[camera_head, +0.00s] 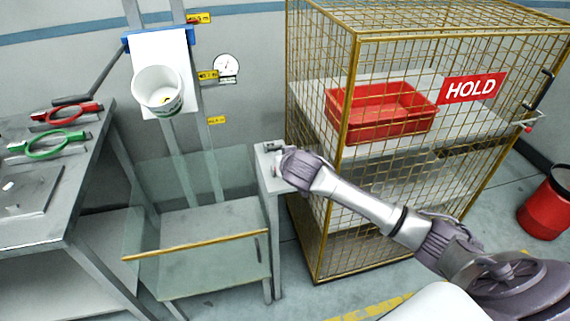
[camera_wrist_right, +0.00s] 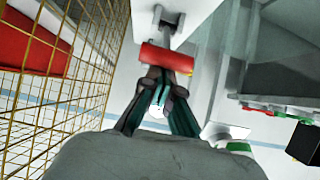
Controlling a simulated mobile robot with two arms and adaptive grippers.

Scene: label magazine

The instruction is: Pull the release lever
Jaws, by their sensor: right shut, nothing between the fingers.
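A red bar-shaped handle (camera_wrist_right: 167,58), which looks like the release lever's grip, sits on a grey bracket beside a pale post in the right wrist view. My right gripper (camera_wrist_right: 160,76) is shut and empty, with its fingertips right at the near side of the red handle. I cannot tell whether they touch it. In the head view my right arm reaches in from the right to the top of the grey post (camera_head: 270,178), and its wrist hides the fingers and the red handle. My left gripper is not in view.
A gold wire cage (camera_head: 350,120) with a red crate (camera_head: 375,128) and a HOLD sign (camera_head: 473,88) stands close to the right. A clear-panelled stand (camera_head: 215,285) is left of the post. A white cup (camera_head: 158,92) hangs above. A workbench (camera_head: 75,190) is at left.

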